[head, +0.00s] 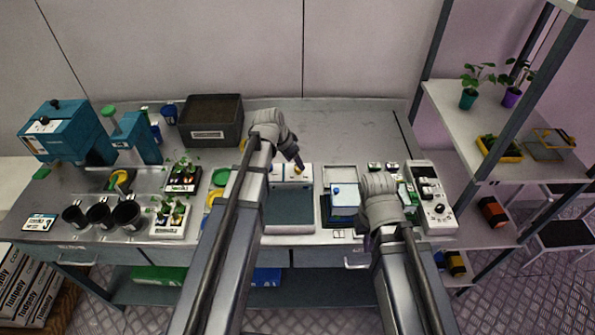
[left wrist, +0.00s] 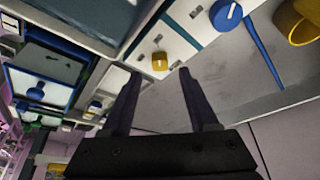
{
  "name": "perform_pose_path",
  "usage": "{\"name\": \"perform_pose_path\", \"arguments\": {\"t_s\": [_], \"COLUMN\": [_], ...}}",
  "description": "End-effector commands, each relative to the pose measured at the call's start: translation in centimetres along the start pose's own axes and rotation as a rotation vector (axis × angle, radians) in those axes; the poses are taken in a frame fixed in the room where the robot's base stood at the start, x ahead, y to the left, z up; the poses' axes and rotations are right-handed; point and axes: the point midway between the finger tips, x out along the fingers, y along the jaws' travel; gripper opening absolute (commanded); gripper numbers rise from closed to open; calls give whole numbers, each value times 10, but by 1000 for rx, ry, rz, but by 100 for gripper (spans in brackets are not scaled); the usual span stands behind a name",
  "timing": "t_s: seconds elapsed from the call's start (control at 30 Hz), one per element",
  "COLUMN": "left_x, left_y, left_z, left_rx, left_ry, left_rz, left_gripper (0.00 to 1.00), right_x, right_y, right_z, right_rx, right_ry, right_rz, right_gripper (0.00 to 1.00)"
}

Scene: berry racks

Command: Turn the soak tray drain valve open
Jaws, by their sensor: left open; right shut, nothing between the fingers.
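The soak tray (head: 290,218) is a dark basin at the middle of the bench, with a white panel (head: 279,174) along its back. A small yellow knob (head: 299,169), apparently the drain valve, sits on that panel. My left gripper (head: 298,163) hangs over the panel, close to the knob. In the left wrist view the yellow knob (left wrist: 159,62) shows just beyond and between the fingertips of my open left gripper (left wrist: 158,72); the fingers seem apart from it. My right arm reaches over the right of the bench, and its gripper is hidden behind its own wrist.
A blue dial (left wrist: 226,15) is near the knob. A dark crate (head: 211,122) stands behind left, and black cups (head: 100,213) and plant racks (head: 170,220) stand left. Bench at the back right is clear.

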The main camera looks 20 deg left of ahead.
Motion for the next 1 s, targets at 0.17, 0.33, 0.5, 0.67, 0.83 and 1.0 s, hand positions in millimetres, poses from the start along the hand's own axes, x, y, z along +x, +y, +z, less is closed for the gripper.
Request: {"name": "perform_pose_path", "arguments": {"t_s": [0.17, 0.33, 0.5, 0.67, 0.83, 1.0], "left_x": [31, 41, 41, 41, 41, 41], "left_y": [0, 0, 0, 0, 0, 0], "left_z": [2, 1, 0, 0, 0, 0], "left_rx": [1, 1, 1, 1, 1, 1], "left_ry": [0, 0, 0, 0, 0, 0], "left_rz": [0, 0, 0, 0, 0, 0], "left_gripper": [60, 60, 60, 55, 36, 17], "right_x": [29, 38, 38, 37, 37, 37], "right_y": [-3, -4, -4, -4, -4, -4], "right_z": [-2, -2, -2, -2, -2, -2], "right_rx": [1, 1, 1, 1, 0, 0], "right_ry": [0, 0, 0, 0, 0, 0], "right_rz": [0, 0, 0, 0, 0, 0], "right_gripper": [0, 0, 0, 0, 0, 0]}}
